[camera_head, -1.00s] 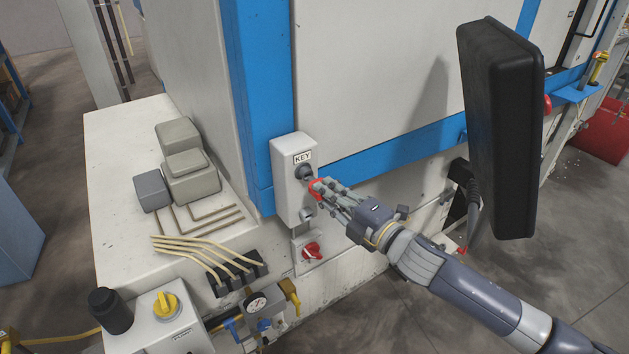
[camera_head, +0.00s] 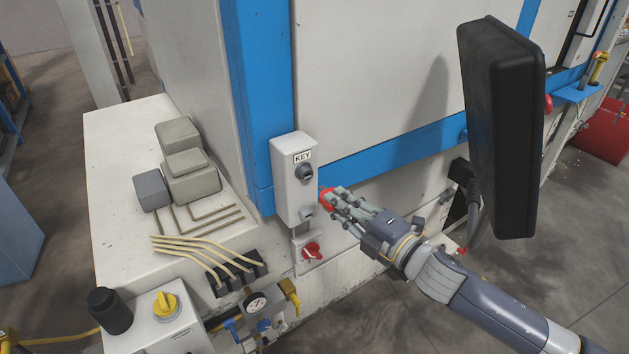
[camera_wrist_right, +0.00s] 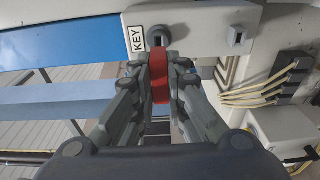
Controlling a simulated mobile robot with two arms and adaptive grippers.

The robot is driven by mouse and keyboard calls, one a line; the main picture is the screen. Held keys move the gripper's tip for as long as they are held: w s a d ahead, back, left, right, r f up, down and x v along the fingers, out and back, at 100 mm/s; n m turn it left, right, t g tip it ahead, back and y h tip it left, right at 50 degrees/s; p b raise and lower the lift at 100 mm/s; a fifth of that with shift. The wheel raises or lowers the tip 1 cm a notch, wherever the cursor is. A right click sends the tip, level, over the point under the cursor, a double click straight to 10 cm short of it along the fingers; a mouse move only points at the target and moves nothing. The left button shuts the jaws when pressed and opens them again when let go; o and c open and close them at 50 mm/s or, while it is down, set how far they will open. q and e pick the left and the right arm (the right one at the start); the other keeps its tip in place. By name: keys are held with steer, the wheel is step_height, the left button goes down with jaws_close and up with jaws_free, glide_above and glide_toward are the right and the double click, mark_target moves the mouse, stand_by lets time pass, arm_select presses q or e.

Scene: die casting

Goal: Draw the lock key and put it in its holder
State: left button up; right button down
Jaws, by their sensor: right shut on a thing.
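My right gripper (camera_head: 332,196) is shut on the red lock key (camera_head: 326,198), just right of the grey key box (camera_head: 294,185). In the right wrist view the red key (camera_wrist_right: 159,76) sits between the two fingers of the gripper (camera_wrist_right: 160,72). The box carries a KEY label, a dark round lock (camera_head: 305,171) under it, and a smaller grey fitting (camera_head: 307,213) lower down, which looks like the holder. Both show empty. The key's tip is hidden by the fingers. My left gripper is not in view.
A red rotary switch (camera_head: 312,251) sits below the key box. A black monitor (camera_head: 498,130) hangs to the right of my arm. Grey boxes (camera_head: 190,175), yellowish pipes (camera_head: 205,250) and a gauge (camera_head: 257,303) are to the left.

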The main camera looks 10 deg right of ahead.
step_height(320, 180, down, 13)
steer(key=s+b, duration=0.2)
steer(key=b, duration=0.8)
steer(key=shift+s+d, duration=0.15)
steer(key=shift+d, duration=0.25)
steer(key=shift+d+p+x, duration=0.15)
steer(key=shift+p+x, duration=0.15)
steer(key=shift+x, duration=1.15)
steer(key=shift+d+p+x, duration=0.15)
steer(key=shift+p+x, duration=0.15)
steer(key=shift+x, duration=1.15)
steer(key=shift+r+p, duration=0.1)
steer(key=shift+p, duration=0.3)
steer(key=shift+d+x, duration=0.15)
steer(key=shift+x, duration=0.7)
steer(key=shift+d+x, duration=0.1)
steer(key=shift+x, duration=0.8)
